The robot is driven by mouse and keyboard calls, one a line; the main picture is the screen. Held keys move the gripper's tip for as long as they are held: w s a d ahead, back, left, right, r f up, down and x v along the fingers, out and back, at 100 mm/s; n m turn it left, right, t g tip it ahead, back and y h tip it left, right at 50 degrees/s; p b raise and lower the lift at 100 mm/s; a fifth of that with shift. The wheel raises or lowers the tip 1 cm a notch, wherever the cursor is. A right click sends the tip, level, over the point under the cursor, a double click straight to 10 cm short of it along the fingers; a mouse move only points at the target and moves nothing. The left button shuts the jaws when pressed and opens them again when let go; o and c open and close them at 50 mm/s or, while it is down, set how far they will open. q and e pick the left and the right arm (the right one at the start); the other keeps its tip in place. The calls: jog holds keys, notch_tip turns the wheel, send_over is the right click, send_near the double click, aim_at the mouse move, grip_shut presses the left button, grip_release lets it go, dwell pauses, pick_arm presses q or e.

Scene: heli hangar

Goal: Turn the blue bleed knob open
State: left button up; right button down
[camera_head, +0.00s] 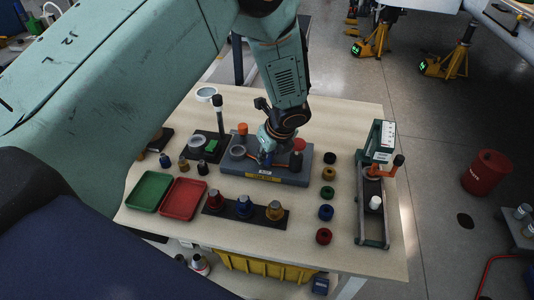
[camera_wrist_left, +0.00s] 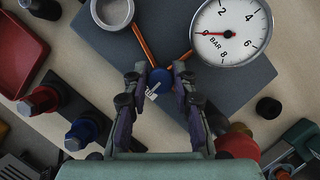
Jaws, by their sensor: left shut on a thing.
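The blue bleed knob (camera_wrist_left: 161,76) sits between the fingertips of my left gripper (camera_wrist_left: 159,84) in the left wrist view, and the gripper is shut on it. A small white label or pointer shows beside the knob. In the head view my left gripper (camera_head: 268,152) reaches down to the grey block (camera_head: 290,178), and its fingers mostly hide the knob. A white pressure gauge (camera_wrist_left: 240,22), marked in bar, stands near the knob with its red needle by 0. Orange lines run from the knob area over the block. My right gripper is out of view.
A green tray (camera_head: 149,191) and a red tray (camera_head: 183,199) lie left on the table. A black strip with red, blue (camera_head: 245,207) and orange-brown fittings stands in front. Several coloured rings (camera_head: 326,212) and a green-topped stand (camera_head: 373,205) are right of the block.

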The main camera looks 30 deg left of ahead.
pick_arm(q)
jog(key=shift+s+d, duration=0.1)
jog(key=shift+d, duration=0.15)
grip_shut()
jog(key=shift+a, duration=0.1)
jog(key=shift+r, duration=0.1)
